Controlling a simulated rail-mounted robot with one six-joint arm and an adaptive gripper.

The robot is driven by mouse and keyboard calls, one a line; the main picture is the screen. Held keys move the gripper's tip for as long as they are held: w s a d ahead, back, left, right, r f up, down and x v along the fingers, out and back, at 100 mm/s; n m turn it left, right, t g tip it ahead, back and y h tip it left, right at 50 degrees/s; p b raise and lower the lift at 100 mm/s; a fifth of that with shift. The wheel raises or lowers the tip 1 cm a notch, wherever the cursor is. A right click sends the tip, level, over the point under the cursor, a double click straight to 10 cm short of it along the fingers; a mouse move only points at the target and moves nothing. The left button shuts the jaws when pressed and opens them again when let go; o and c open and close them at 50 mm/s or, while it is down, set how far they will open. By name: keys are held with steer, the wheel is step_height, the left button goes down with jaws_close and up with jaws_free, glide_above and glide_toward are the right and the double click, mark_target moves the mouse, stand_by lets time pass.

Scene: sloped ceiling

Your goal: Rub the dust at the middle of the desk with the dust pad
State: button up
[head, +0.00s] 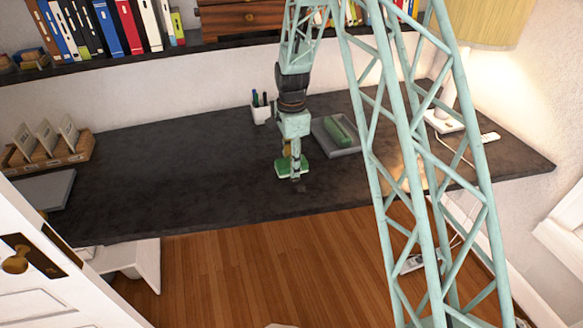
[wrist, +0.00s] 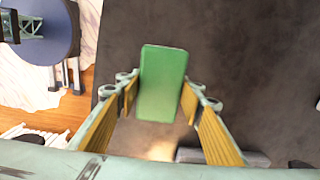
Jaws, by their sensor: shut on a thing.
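The dust pad, a green block with a pale lower edge (head: 284,170), is at or just above the desk (head: 190,185), near its front middle. I cannot tell if it touches. My gripper (head: 295,164) points down over the pad and is shut on it. In the wrist view the pad (wrist: 162,84) sits between the yellow-lined fingers (wrist: 160,98). A small faint dark-grey patch, perhaps the dust (head: 299,188), shows on the desk just in front of the pad. The pad and gripper hide the desk beneath them.
A grey tray (head: 330,151) with a green block (head: 340,131) stands right of my gripper. A pen cup (head: 260,113) is behind it. A card holder (head: 46,150) and a grey flat item (head: 46,190) lie left. A lamp (head: 450,100) stands right. The desk's left middle is clear.

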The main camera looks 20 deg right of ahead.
steer(key=shift+r+p, duration=0.3)
steer(key=shift+r, duration=0.6)
